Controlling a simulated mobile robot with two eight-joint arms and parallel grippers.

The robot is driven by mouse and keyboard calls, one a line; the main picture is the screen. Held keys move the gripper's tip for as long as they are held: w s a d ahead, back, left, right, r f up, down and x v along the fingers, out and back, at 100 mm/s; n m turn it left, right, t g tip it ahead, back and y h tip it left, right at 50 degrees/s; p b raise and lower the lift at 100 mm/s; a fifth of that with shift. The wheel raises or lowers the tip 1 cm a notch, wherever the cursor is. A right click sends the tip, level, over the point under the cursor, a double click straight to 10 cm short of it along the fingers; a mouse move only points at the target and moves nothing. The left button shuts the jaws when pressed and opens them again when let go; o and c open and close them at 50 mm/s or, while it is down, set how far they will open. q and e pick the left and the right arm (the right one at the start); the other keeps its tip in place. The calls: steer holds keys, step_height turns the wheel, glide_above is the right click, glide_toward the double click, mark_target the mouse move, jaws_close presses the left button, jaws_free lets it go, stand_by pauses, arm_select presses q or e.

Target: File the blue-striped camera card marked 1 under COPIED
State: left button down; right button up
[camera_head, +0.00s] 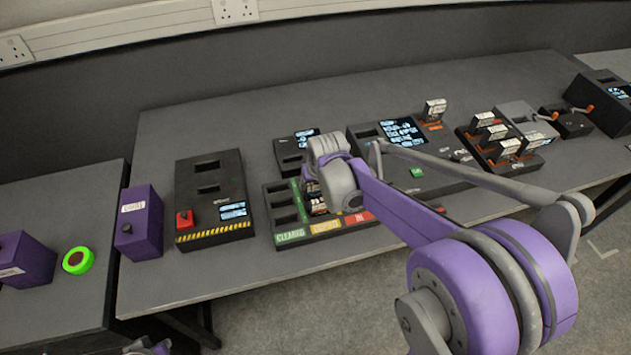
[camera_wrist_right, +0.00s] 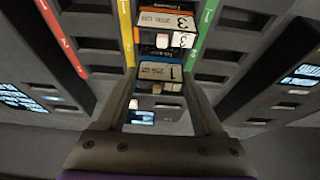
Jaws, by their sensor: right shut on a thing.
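My right gripper (camera_wrist_right: 160,82) is shut on the blue-striped card marked 1 (camera_wrist_right: 150,71), with a finger on either side of it. In the wrist view the card is over the middle column of the black card tray, between the yellow and green strips; I cannot tell how deep it sits. A card marked 3 (camera_wrist_right: 156,20) with an orange stripe is in the same column, just beyond it. In the head view the tray (camera_head: 268,210) has labels CLEARED, COPIED (camera_head: 325,227) and IN; my right gripper (camera_head: 316,190) mostly hides its middle.
A black box with a red button (camera_head: 185,219) stands left of the tray. Behind the tray are a small screen unit (camera_head: 290,157) and a larger console (camera_head: 362,137). Several cards stand in a rack (camera_head: 484,120) at the right. Free table lies in front of the tray.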

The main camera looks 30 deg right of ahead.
arm_select(q)
steer(key=shift+f, duration=0.3)
arm_select(e)
steer(key=shift+f, duration=0.35)
stand_by(0.4)
steer(key=o, duration=1.4)
steer(key=shift+r, duration=0.1)
steer(key=shift+r+p, duration=1.95)
steer(key=shift+r, duration=1.8)
arm_select(q)
step_height(320, 180, up, 6)
steer(key=w, duration=0.2)
arm_select(e)
steer(key=shift+f, duration=0.1)
arm_select(q)
steer(key=shift+s+f+t, duration=0.1)
steer(key=shift+t, duration=0.2)
